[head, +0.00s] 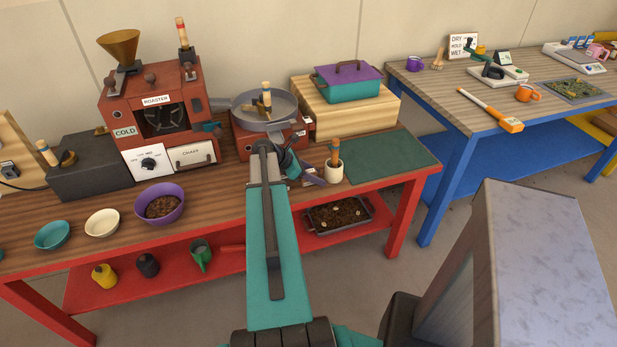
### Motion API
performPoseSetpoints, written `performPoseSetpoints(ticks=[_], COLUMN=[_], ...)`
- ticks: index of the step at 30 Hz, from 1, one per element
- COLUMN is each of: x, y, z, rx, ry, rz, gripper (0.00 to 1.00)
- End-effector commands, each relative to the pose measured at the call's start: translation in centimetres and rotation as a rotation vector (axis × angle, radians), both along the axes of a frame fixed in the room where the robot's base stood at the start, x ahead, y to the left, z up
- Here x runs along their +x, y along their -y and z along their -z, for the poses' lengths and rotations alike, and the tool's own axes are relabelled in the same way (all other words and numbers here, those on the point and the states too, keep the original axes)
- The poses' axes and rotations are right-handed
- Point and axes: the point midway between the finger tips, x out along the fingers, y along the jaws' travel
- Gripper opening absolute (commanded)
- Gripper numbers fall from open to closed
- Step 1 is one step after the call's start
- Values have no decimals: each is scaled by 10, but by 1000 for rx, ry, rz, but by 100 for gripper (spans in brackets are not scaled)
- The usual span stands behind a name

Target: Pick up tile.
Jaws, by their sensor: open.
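I cannot tell for certain which thing is the tile. A white board (462,45) lettered DRY, HOLD, WET stands at the back of the blue table on the right, with small coloured items in front of it. A small dark-and-white card (502,58) stands right of it. My teal arm reaches forward over the red bench. My gripper (303,172) is at its far end, near the bench's front edge, small and partly hidden by the arm. It is open, and I see nothing held in it. It is far from the white board.
A roaster (155,108), a round pan (265,104), bowls and a purple-lidded box (348,82) crowd the red bench. A green mat (392,160) lies bare. Floor separates the bench and blue table.

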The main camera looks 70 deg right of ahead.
Motion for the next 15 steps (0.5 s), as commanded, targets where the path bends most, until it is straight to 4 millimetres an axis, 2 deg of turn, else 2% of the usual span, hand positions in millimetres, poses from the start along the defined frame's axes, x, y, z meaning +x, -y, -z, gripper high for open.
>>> performPoseSetpoints(ticks=[2,9,15], x=[0,1,1], y=[0,0,0], z=[0,0,0], rx=[0,0,0], ry=[0,0,0], rz=[0,0,-1], gripper=[40,0,0])
